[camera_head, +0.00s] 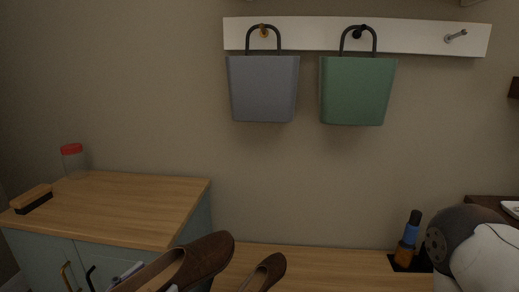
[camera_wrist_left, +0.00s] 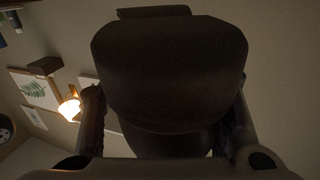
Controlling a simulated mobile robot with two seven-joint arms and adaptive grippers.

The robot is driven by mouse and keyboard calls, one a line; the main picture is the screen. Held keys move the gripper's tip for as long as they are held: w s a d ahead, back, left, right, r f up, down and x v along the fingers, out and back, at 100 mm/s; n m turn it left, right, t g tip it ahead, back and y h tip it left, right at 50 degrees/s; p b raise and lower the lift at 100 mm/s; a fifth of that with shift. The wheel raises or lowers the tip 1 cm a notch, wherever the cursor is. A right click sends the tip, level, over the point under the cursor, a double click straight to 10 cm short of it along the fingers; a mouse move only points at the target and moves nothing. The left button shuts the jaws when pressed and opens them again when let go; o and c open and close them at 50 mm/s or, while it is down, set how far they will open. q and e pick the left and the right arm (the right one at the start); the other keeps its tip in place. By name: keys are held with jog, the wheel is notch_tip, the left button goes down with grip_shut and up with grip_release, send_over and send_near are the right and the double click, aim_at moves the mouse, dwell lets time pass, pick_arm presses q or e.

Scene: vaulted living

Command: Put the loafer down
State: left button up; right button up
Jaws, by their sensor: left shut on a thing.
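A brown loafer (camera_head: 207,257) shows at the bottom of the head view, toe pointing up and right. My left gripper (camera_head: 150,279) is shut on it towards its rear end, which the frame partly cuts off. In the left wrist view the loafer (camera_wrist_left: 170,75) is a large dark shape between the two fingers. A second brown loafer (camera_head: 268,270) is to its right, over the wooden bench top (camera_head: 330,262); its lower part is cut off. I cannot tell the gap between the held loafer and the bench. My right gripper is not in view.
A cabinet (camera_head: 140,205) at left carries a brush (camera_head: 33,198) and a red-lidded jar (camera_head: 74,160). A blue-and-amber bottle (camera_head: 408,243) stands at the bench's right. Grey (camera_head: 263,88) and green (camera_head: 357,90) bags hang from a wall rail (camera_head: 310,34). The bench middle is clear.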

pick_arm(q)
jog(key=s+d, duration=0.1)
jog(key=s+m+h, duration=0.1)
jog(key=s, duration=0.1)
jog(key=shift+d+r+g, duration=0.1)
jog(key=shift+d+g, duration=0.2)
jog(key=shift+d, duration=0.05)
jog(key=shift+w, duration=0.1)
